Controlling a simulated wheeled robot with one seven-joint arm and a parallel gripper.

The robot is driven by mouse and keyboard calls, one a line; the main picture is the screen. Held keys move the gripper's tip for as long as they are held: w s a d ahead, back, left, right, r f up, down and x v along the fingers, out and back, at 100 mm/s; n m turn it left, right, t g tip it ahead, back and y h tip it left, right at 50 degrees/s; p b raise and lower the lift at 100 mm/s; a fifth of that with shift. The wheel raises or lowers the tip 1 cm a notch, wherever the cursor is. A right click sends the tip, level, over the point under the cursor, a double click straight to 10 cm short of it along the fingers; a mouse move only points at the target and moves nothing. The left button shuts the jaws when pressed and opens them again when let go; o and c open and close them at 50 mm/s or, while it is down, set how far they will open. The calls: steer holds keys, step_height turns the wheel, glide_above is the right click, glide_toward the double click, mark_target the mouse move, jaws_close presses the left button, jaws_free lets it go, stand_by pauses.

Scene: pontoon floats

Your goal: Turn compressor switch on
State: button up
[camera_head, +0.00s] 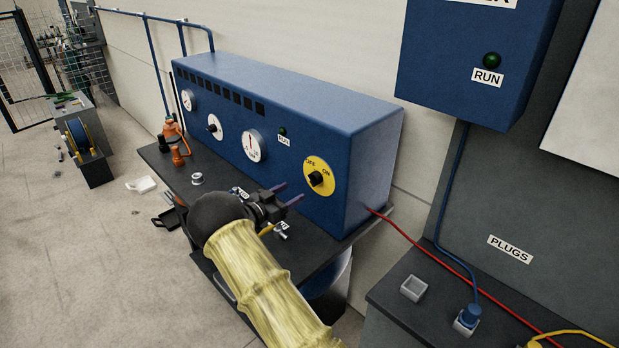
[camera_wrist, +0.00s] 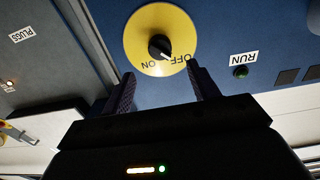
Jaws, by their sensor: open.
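The compressor switch is a black knob (camera_head: 315,179) on a yellow round plate (camera_head: 319,190) marked OFF and ON, at the right end of the blue compressor panel (camera_head: 300,115). In the wrist view the knob (camera_wrist: 158,47) shows upside down, its white mark pointing toward the OFF side. My gripper (camera_head: 291,192) is open and empty, just in front of the panel and left of the plate in the head view. In the wrist view my gripper's fingers (camera_wrist: 160,76) stand apart on either side below the knob, not around it. A dark RUN lamp (camera_head: 282,130) sits left of the plate.
White gauges (camera_head: 251,146) line the panel. The dark bench (camera_head: 170,160) below holds an orange oil can (camera_head: 175,132) and small parts. A red cable (camera_head: 420,238) runs right to a plug bench (camera_head: 390,283). A blue box (camera_head: 470,55) hangs at upper right.

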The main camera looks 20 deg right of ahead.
mark_target(310, 181)
steer(key=p+x, duration=0.3)
steer(key=x, duration=0.6)
steer(key=c, duration=1)
